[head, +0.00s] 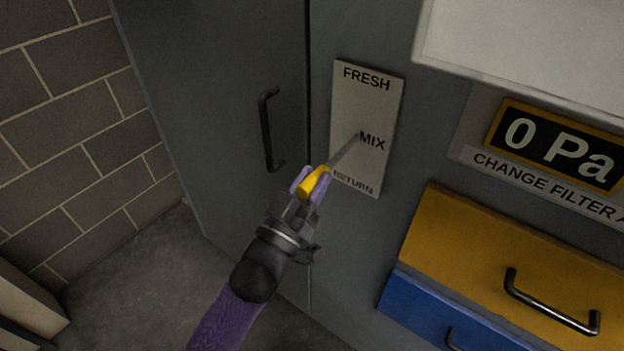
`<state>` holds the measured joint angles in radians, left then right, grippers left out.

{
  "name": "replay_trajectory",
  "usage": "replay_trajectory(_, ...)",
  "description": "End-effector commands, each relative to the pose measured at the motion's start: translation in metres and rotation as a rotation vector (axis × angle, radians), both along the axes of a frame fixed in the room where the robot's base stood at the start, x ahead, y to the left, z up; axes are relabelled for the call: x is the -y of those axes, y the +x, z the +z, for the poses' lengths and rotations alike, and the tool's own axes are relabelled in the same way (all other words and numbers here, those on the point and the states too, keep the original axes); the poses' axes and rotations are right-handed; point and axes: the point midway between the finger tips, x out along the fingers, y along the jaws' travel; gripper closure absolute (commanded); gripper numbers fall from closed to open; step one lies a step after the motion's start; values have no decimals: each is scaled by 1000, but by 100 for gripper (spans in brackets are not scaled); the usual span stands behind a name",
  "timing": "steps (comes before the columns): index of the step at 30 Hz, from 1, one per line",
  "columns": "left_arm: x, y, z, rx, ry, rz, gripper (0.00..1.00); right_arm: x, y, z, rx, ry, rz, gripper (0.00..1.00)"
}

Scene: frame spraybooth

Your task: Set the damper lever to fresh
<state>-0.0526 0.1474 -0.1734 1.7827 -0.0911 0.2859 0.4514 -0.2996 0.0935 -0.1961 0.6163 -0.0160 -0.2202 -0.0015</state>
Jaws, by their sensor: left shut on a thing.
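The damper plate (364,105) is a pale upright label on the grey cabinet, marked FRESH at the top, MIX in the middle and RETURN at the bottom. The damper lever (343,153) is a thin metal rod with a yellow grip. Its rod meets the plate beside the word MIX, and its yellow end sticks out toward the lower left. My left gripper (312,182) is shut on the yellow grip, just left of RETURN; the fingers hide part of the grip. My right gripper is not in view.
A cabinet door with a black handle (268,130) is left of the plate. A yellow drawer (470,240) and a blue drawer (420,308) are at lower right. A 0 Pa display (556,146) and a white panel (530,40) are at right. A block wall (70,110) stands at left.

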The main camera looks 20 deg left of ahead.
Motion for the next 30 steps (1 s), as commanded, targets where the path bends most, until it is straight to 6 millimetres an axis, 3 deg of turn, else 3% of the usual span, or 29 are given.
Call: replay_trajectory(30,0,0,3,-10,4,0,100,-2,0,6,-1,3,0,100)
